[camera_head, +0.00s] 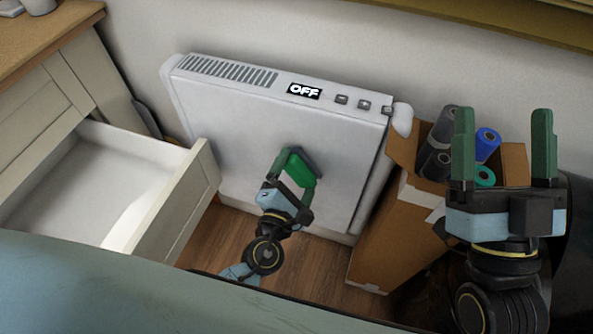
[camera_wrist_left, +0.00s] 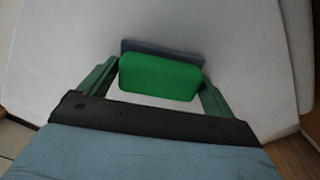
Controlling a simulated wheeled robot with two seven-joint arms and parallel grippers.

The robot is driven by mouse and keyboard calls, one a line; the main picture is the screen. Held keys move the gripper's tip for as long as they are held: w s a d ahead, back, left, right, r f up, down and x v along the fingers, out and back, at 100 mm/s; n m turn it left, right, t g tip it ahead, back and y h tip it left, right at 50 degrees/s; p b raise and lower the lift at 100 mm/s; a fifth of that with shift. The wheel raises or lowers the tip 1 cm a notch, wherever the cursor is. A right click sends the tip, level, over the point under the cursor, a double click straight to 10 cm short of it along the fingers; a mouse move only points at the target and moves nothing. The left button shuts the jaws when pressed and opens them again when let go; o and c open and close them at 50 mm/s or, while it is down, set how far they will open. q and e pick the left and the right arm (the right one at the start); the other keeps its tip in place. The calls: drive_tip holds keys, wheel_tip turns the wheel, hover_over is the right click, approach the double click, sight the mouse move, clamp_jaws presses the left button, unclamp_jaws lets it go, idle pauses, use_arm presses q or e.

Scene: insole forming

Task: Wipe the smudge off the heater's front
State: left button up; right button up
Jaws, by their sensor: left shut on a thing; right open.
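The white heater (camera_head: 225,130) stands against the wall, with a grille and a display reading OFF on its top. My left gripper (camera_head: 296,164) is at the middle of its front, shut on a green block with a dark grey pad, which looks like a sponge (camera_wrist_left: 160,77). In the left wrist view the pad side faces the heater's front (camera_wrist_left: 235,50) and seems to be against it. I see no smudge on the visible front; the area behind the sponge is hidden. My right gripper (camera_head: 503,150) is open and empty, pointing up at the right.
An open, empty-looking drawer (camera_head: 185,205) juts out left of the heater. A cardboard box (camera_head: 395,230) with several rolls (camera_head: 436,160) stands right of it. Wooden floor (camera_head: 215,240) shows below. A wooden counter (camera_head: 45,40) is at the upper left.

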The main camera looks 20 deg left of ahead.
use_arm(q)
drive_tip(key=shift+s+a+p, duration=0.15)
drive_tip(key=shift+s+p, duration=0.05)
drive_tip(key=shift+s, duration=1.25)
drive_tip(key=shift+s+a+p, duration=0.1)
drive_tip(key=shift+s+p, duration=0.05)
drive_tip(key=shift+s, duration=1.25)
drive_tip(key=shift+s, duration=0.1)
drive_tip(key=shift+s+a, duration=0.1)
drive_tip(key=shift+s, duration=1.3)
